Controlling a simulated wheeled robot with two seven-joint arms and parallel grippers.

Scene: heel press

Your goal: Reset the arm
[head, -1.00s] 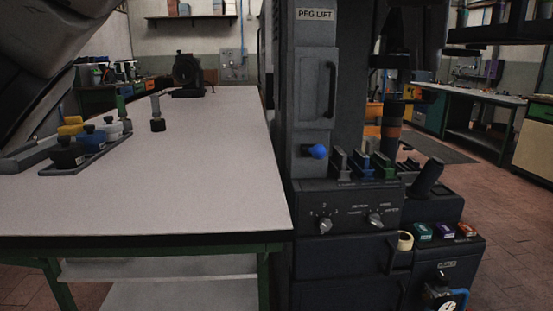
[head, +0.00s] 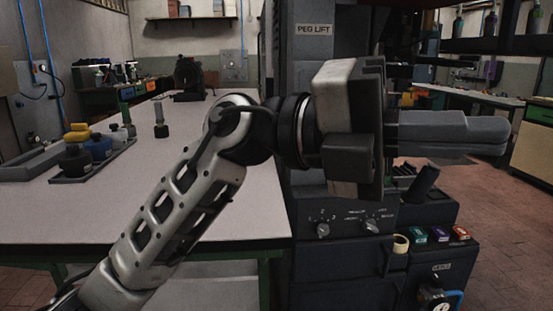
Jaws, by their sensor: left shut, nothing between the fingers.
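My left arm reaches in from the lower left, across the table's front right corner. My left gripper (head: 500,136) points right, in front of the heel press, its fingers shut together with nothing between them. The dark heel press machine (head: 314,62) with the "PEG LIFT" label stands in the middle, partly hidden behind the gripper. Its front knobs (head: 322,229) show below the gripper. The blue knob and most of the coloured levers seen before are hidden. My right gripper is not in view.
A white table (head: 70,215) with green legs is at left. A tray (head: 60,178) with dark, blue and yellow-topped jars stands on its left side. A small dark post (head: 160,131) stands behind. Teal, purple and red buttons (head: 441,234) sit at the press's lower right. Open floor is at right.

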